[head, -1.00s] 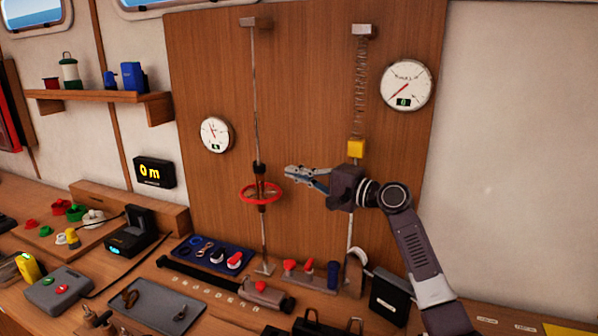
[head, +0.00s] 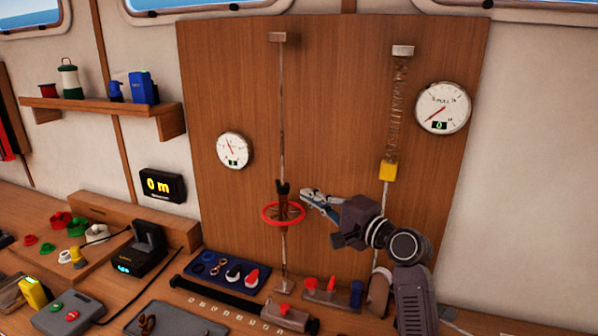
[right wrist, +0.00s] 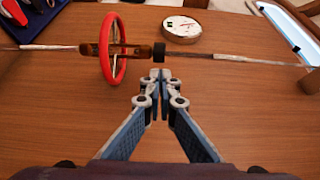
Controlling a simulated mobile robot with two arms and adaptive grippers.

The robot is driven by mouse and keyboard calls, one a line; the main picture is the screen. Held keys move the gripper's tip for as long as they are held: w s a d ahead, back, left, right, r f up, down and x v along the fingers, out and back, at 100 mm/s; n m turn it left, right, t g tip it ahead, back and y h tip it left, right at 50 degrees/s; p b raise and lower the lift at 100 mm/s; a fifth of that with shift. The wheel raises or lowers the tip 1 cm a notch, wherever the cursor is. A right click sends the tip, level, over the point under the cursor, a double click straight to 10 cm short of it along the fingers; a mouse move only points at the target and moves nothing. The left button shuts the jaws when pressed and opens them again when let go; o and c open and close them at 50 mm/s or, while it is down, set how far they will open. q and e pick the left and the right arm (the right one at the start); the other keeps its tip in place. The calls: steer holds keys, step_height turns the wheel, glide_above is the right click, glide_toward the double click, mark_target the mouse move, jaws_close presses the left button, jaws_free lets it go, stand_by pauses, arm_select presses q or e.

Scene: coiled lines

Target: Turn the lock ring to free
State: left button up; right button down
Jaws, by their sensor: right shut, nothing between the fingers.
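The lock ring (head: 264,213) is a red spoked wheel around a thin vertical rod (head: 282,120) on the wooden panel. A dark fitting sits just above it on the rod. In the right wrist view the red ring (right wrist: 103,50) stands left of the fingertips, with a brown hub and a dark collar (right wrist: 159,52) on the rod. My right gripper (head: 304,194) is just right of and slightly above the ring, apart from it. In the right wrist view its fingertips (right wrist: 158,76) are together and empty, close to the dark collar. My left gripper is not in view.
A second line with a spring and yellow block (head: 387,170) hangs behind my right arm. Gauges (head: 234,150) (head: 443,107) are on the panel. Below, a blue tray (head: 209,281), a rail with red knobs (head: 311,284) and other gear crowd the bench. The panel around the ring is clear.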

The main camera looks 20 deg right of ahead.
mark_target(281, 186)
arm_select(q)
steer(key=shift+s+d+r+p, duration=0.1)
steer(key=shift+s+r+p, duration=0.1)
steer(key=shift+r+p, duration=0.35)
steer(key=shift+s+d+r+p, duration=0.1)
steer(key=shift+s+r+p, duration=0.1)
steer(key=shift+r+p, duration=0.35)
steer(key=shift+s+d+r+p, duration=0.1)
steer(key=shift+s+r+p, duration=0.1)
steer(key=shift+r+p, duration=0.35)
arm_select(e)
steer(key=shift+m, duration=0.3)
steer(key=shift+d+x, duration=0.2)
steer(key=shift+x, duration=2.05)
steer(key=shift+d+x, duration=0.2)
steer(key=shift+x, duration=2)
steer(key=shift+w, duration=0.2)
